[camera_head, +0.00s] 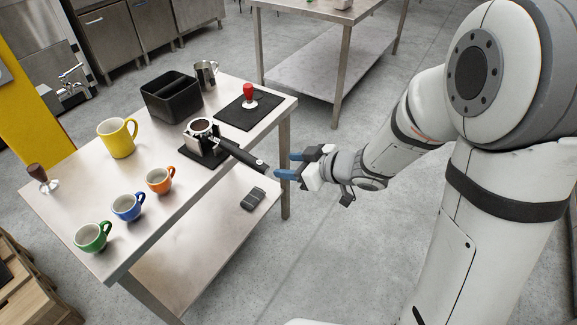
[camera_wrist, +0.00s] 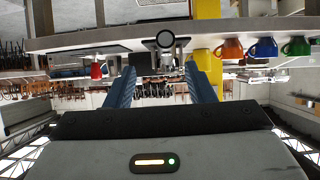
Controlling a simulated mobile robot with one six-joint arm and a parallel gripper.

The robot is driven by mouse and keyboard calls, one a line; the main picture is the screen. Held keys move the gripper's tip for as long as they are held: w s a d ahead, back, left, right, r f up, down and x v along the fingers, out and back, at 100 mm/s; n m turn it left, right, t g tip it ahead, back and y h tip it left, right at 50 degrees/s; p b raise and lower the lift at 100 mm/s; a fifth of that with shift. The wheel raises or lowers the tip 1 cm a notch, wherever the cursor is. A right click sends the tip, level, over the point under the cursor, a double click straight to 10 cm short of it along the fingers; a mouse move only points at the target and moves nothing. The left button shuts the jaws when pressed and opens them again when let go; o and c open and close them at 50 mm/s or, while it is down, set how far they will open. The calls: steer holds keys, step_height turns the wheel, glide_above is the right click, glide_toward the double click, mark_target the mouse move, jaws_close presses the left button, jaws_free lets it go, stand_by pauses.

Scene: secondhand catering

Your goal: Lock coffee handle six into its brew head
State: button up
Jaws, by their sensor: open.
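The coffee handle (camera_head: 243,156) is a portafilter with a metal basket (camera_head: 202,127) holding dark brown contents. It rests on a black stand (camera_head: 203,152) on the steel table, its black handle reaching past the table edge towards my gripper. My gripper (camera_head: 285,165) is open and empty, its blue fingers just beyond the handle's free end, apart from it. In the wrist view, which is upside down, the round handle end (camera_wrist: 165,39) shows ahead of the gap between the fingers (camera_wrist: 160,66). I cannot make out a number on the handle. No brew head can be identified.
The steel table (camera_head: 85,195) also holds a yellow mug (camera_head: 117,139), green, blue and orange cups, a black bin (camera_head: 171,97), a metal jug (camera_head: 206,75) and a red tamper (camera_head: 249,93) on a black mat. Open floor (camera_head: 330,230) lies below my gripper.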

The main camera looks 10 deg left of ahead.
mark_target(264, 164)
steer(key=b+x, duration=0.1)
steer(key=x, duration=0.1)
steer(key=b+x, duration=0.1)
steer(key=x, duration=0.1)
steer(key=b+x, duration=0.2)
steer(key=shift+s+a+f, duration=0.1)
steer(key=shift+s+f, duration=0.1)
steer(key=shift+s, duration=0.05)
steer(key=shift+b+x, duration=0.45)
steer(key=shift+x, duration=2.05)
steer(key=shift+a+r, duration=0.1)
steer(key=shift+c, duration=0.2)
jaws_close()
steer(key=shift+r, duration=0.1)
